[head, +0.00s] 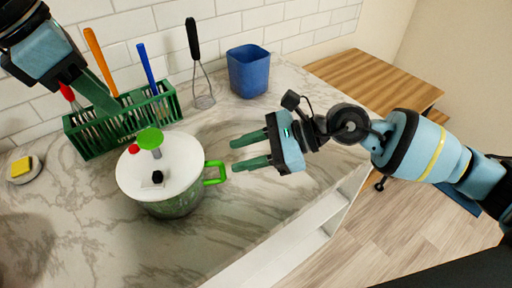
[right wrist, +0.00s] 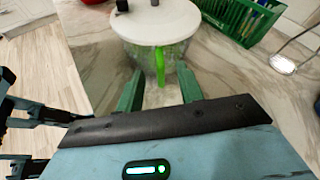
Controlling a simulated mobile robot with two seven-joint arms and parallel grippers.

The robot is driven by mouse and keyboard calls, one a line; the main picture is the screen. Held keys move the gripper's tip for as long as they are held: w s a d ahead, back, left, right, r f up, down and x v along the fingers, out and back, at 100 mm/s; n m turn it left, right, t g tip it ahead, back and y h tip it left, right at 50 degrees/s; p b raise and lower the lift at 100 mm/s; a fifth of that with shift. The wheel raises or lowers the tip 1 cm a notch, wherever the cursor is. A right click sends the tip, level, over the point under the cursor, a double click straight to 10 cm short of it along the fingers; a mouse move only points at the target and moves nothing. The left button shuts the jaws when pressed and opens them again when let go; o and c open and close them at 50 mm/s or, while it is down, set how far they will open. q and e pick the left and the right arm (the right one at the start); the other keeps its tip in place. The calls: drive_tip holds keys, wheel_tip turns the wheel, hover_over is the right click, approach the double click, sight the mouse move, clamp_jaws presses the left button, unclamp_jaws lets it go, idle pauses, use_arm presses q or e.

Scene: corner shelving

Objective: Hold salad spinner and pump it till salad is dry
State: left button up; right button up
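The salad spinner (head: 178,200) stands upright on the marble counter, with a white lid (head: 185,165), a green pump knob (head: 149,138) on top and a green side handle (head: 215,173). My right gripper (head: 234,155) is open and empty, just right of the handle, its green fingers pointing at it. In the right wrist view the handle (right wrist: 160,65) shows upright ahead, between the two fingertips and seemingly beyond them. My left gripper (head: 110,100) is above and left of the spinner, apart from the knob; only one green finger shows clearly, so its opening is hidden.
A green utensil rack (head: 88,140) stands behind the spinner at the left. A yellow sponge (head: 21,166) lies on a dish at far left. The counter's front edge is near my right gripper.

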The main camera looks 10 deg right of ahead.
sight(217, 161)
drive_tip(key=shift+x, duration=2.7)
clamp_jaws()
drive_tip(key=shift+c, duration=0.8)
unclamp_jaws()
